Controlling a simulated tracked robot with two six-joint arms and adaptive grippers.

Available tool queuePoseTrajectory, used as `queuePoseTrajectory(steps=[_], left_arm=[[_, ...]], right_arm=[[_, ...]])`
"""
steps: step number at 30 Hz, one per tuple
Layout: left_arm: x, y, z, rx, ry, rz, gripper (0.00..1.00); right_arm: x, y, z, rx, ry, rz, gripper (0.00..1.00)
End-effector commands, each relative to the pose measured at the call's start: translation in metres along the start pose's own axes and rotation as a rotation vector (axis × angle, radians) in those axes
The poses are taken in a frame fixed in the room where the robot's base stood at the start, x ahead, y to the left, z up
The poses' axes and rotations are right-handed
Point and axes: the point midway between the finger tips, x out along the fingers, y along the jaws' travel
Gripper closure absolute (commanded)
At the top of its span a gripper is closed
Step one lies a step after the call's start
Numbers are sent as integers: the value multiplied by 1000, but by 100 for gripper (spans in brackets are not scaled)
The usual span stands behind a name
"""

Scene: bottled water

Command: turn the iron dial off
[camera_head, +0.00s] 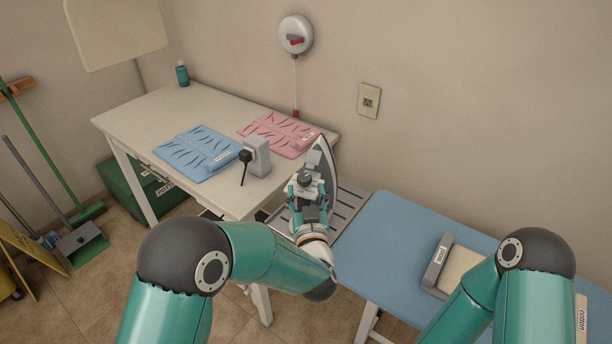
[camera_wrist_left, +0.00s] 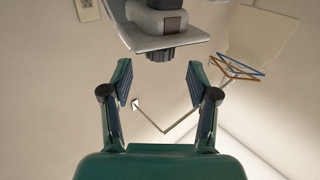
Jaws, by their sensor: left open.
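The iron (camera_head: 322,158) stands tilted up on a slatted metal rest (camera_head: 350,203) between the white table and the blue board. In the left wrist view the iron's grey body (camera_wrist_left: 155,28) fills the top. Its dark ridged dial (camera_wrist_left: 160,54) sticks out toward my left gripper. My left gripper (camera_head: 306,185) is open and faces the iron. In the wrist view its fingers (camera_wrist_left: 160,78) are spread wide, with the dial just beyond and between the tips, seemingly untouched. The dial's setting cannot be read. My right arm is at lower right; its gripper is out of view.
The white table (camera_head: 140,110) holds folded blue cloth (camera_head: 197,152), folded pink cloth (camera_head: 275,130), a grey box with a black plug (camera_head: 259,157) and a teal bottle (camera_head: 182,75). A blue ironing board (camera_head: 400,230) lies at right.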

Motion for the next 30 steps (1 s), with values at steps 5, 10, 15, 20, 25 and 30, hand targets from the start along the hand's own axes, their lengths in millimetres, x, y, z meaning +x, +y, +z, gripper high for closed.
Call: queuePoseTrajectory(steps=[5, 10, 15, 20, 25, 30], left_arm=[[29, -1, -1, 0, -1, -2, 40], [42, 0, 0, 0, 0, 0, 40], [45, 0, 1, 0, -1, 1, 40], [45, 0, 1, 0, -1, 0, 40], [45, -1, 0, 0, -1, 0, 67], [45, -1, 0, 0, -1, 0, 95]], right_arm=[[-10, -4, 0, 0, 0, 0, 44], [-13, -5, 0, 0, 0, 0, 44], [-13, -5, 0, 0, 0, 0, 44], [-13, -5, 0, 0, 0, 0, 44], [-13, -5, 0, 0, 0, 0, 44], [-13, -5, 0, 0, 0, 0, 44]])
